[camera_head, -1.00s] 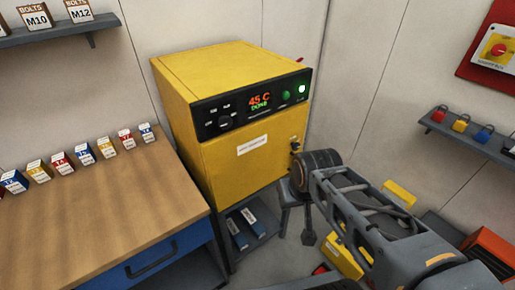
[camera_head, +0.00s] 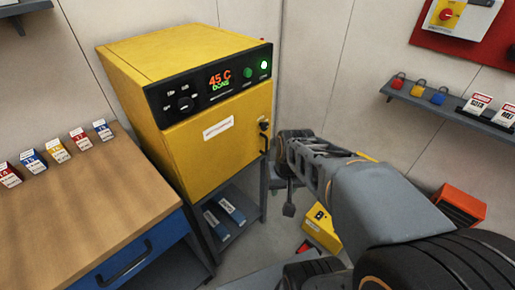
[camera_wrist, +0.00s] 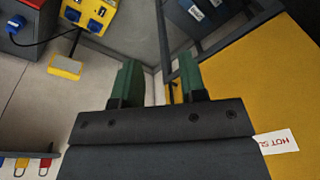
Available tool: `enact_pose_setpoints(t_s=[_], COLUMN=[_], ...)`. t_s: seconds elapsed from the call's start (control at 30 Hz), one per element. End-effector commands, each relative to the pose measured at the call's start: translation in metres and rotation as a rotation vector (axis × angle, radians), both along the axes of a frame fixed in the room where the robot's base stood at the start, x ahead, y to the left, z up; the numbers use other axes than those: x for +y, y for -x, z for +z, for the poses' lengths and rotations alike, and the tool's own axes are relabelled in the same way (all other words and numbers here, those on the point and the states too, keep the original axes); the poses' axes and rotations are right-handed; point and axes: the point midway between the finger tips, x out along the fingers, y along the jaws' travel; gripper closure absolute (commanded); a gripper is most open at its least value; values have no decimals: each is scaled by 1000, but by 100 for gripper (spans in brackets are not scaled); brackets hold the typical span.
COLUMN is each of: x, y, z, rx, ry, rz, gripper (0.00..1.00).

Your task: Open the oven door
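The yellow oven (camera_head: 165,80) stands on a dark frame in the head view, with a black control panel (camera_head: 210,88) reading 45 C. Its yellow door (camera_head: 215,155) looks shut and carries a white label. A dark latch and upright handle (camera_head: 265,140) sit at the door's right edge. In the wrist view the door (camera_wrist: 260,75) fills the right side, with its "HOT" label cut off by my gripper body. My gripper (camera_wrist: 159,78) has two green fingers, spread apart. A small dark piece, possibly the handle (camera_wrist: 172,92), shows beside the right finger; contact cannot be told.
A wooden bench (camera_head: 90,205) with a blue drawer stands left of the oven. A yellow socket box (camera_head: 322,230) is on the floor to the right, near an orange box (camera_head: 460,205). A wall shelf (camera_head: 450,118) holds padlocks and tags. Blue binders lie under the oven.

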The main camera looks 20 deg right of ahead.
Motion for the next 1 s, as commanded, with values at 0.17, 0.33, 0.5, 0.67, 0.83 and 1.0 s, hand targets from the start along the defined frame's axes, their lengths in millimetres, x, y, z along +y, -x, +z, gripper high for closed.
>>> enact_pose_setpoints(t_s=[0.17, 0.33, 0.5, 0.67, 0.83, 1.0], x=[-31, -61, -109, -142, -158, -153], y=[-22, -67, -121, -159, -179, -186], z=[-102, -160, -175, -150, -115, -107], rx=[192, 312, 352, 359, 367, 428], ry=[-349, -833, -1331, -1683, -1905, -1967], rz=[-475, -1019, -1417, -1554, -1564, -1574], gripper=[62, 62, 62, 62, 62, 62])
